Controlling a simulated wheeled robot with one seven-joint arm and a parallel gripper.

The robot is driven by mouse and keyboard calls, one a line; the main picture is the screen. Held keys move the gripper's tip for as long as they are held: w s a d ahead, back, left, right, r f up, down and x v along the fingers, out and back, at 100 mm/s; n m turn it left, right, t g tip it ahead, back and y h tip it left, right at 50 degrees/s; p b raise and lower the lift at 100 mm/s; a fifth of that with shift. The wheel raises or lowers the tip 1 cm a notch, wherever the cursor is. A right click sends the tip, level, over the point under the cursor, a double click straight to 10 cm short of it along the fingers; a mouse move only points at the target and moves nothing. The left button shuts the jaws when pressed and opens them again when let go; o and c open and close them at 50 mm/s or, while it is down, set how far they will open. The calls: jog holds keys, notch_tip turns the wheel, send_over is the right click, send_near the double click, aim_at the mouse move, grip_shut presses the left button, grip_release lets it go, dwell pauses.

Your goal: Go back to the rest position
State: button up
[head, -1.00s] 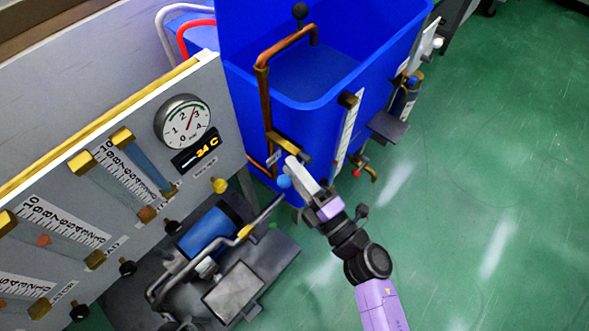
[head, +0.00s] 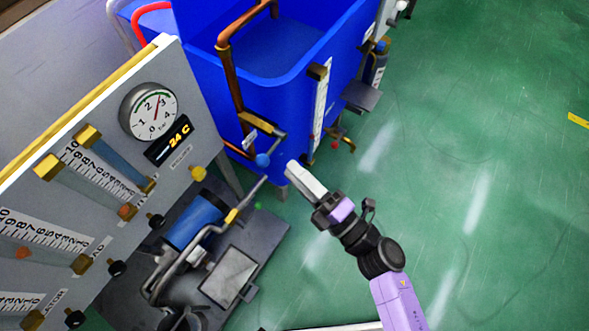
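My gripper (head: 293,166) is in the middle of the head view, at the end of my purple and black arm. It is over the green floor, just right of a blue ball-shaped knob (head: 263,160) on a pipe by the blue tank (head: 290,95). A small gap shows between the gripper tip and the knob. The pale fingers look like one block from this angle, so I cannot tell whether they are open or shut. I see nothing held in them.
A grey panel (head: 190,95) with a round gauge (head: 148,111), a 24 C display and several flow meters stands at left. A blue cylinder (head: 196,219) and pipes sit on a dark base below. Green floor (head: 490,150) on the right is clear.

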dwell(0.3)
jog(key=s+d+r+m+t+h+p, duration=0.1)
jog(key=s+d+r+m+t+h, duration=0.15)
jog(key=d+r+m+h, duration=0.35)
jog(key=s+d+r+m+t+h+p, duration=0.1)
jog(key=s+d+r+m+t+p, duration=0.2)
jog(key=m, duration=0.5)
jog(key=s+d+r+m+g+h+p, duration=0.2)
jog(key=s+r+m, duration=0.1)
jog(key=s, duration=0.3)
jog(key=s+d+r+m+g+h+p, duration=0.2)
jog(key=s+d+m, duration=0.1)
jog(key=s+m, duration=0.2)
jog(key=s+d+r+m+g+h+p, duration=0.1)
jog(key=s+d+r+m+g+h, duration=0.1)
jog(key=s, duration=0.7)
jog(key=shift+d+r+m+p, duration=0.4)
jog(key=shift+d+r+m, duration=0.1)
jog(key=shift+r+m, duration=0.45)
jog(key=shift+f, duration=0.15)
